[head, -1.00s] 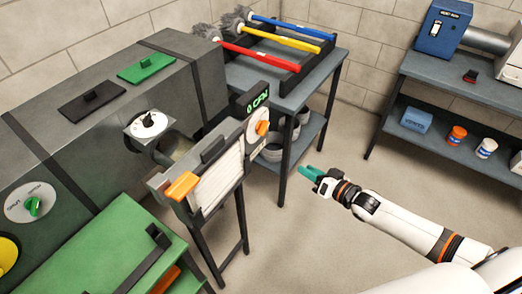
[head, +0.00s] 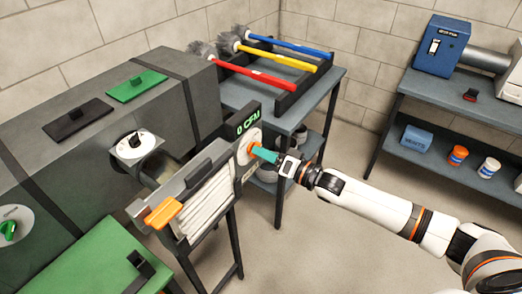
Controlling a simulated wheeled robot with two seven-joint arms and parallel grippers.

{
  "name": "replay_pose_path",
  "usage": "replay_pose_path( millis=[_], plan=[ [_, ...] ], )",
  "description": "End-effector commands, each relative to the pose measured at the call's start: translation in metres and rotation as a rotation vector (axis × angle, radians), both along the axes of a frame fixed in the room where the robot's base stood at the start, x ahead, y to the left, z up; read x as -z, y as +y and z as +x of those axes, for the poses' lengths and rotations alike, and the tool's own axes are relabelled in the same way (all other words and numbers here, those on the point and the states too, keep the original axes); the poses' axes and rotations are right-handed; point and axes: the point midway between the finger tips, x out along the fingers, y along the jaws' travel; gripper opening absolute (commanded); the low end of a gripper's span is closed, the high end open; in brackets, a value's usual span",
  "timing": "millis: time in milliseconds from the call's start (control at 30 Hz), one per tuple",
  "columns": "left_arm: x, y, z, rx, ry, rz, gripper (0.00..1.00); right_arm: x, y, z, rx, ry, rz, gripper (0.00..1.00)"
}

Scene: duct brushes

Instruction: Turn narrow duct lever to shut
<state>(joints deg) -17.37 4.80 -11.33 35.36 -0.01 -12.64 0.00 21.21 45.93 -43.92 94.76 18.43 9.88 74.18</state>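The black lever (head: 136,141) sits on a white round dial on the narrow duct stub that sticks out of the large grey duct (head: 150,85). A green lever (head: 9,231) on another white dial shows at the left edge. My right gripper (head: 262,153), with teal fingers, is at the white dial (head: 247,148) on the fan unit's front, under the "0 CFM" display (head: 250,121). My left gripper is not in view.
An orange handle (head: 163,213) sticks out from the filter housing (head: 205,205). A green table (head: 90,260) stands at front left. A rack with red, yellow and blue brushes (head: 290,62) stands behind. A blue box machine (head: 441,45) is on the right shelf. The floor between is clear.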

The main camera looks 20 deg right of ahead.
Motion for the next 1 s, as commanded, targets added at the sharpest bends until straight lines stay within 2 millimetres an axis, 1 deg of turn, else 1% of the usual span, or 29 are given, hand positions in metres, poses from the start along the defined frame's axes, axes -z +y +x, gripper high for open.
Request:
replay_pose_path(
  millis=[33, 133, 433, 467, 600, 633, 867, 1000],
  plan=[
    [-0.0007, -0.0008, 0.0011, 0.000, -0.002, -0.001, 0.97, -0.0009, 0.0038, 0.0044, -0.001, -0.002, 0.000, 0.33],
    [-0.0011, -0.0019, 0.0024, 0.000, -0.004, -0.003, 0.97, -0.0004, 0.0074, 0.0089, -0.001, -0.001, -0.002, 0.33],
    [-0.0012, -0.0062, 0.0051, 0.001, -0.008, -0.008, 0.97, 0.0001, 0.0089, 0.0108, -0.001, -0.001, -0.002, 0.33],
    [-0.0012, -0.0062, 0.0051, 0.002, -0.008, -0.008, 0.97, 0.0001, 0.0089, 0.0107, -0.001, -0.001, -0.002, 0.31],
    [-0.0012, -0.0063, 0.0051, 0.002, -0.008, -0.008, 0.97, 0.0002, 0.0087, 0.0106, -0.001, -0.001, -0.002, 0.08],
    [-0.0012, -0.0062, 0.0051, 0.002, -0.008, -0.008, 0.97, 0.0002, 0.0087, 0.0106, -0.001, -0.001, -0.002, 0.06],
    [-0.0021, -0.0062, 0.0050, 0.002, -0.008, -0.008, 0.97, -0.0001, 0.0086, 0.0105, -0.001, -0.012, -0.016, 0.06],
    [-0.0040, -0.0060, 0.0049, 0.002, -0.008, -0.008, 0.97, -0.0004, 0.0085, 0.0106, 0.000, -0.041, -0.054, 0.06]
  ],
)
